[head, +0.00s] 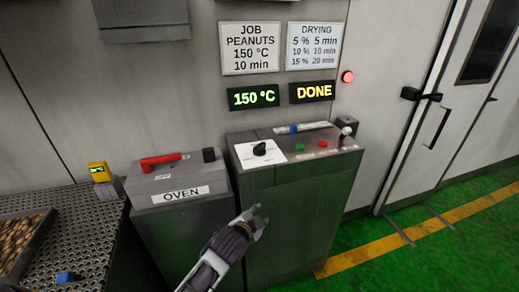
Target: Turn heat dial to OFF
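The heat dial (260,149) is a black knob on a white plate (272,157), on the sloped top of the right-hand grey console. The lettering around it is too small to read, so its setting cannot be told. My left gripper (259,217) is in front of this console, below and apart from the dial. Its fingers are small and seen at an angle, so whether they are open or shut is unclear. Nothing shows in it. My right gripper is out of view.
The console (298,225) also carries green (300,147) and red (323,144) buttons and a white-knobbed lever (346,131). Left stands the OVEN box (180,195) with a red handle (161,162). Wall displays read "150 °C" (253,97) and "DONE" (312,92). Green floor (440,240) is clear at right.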

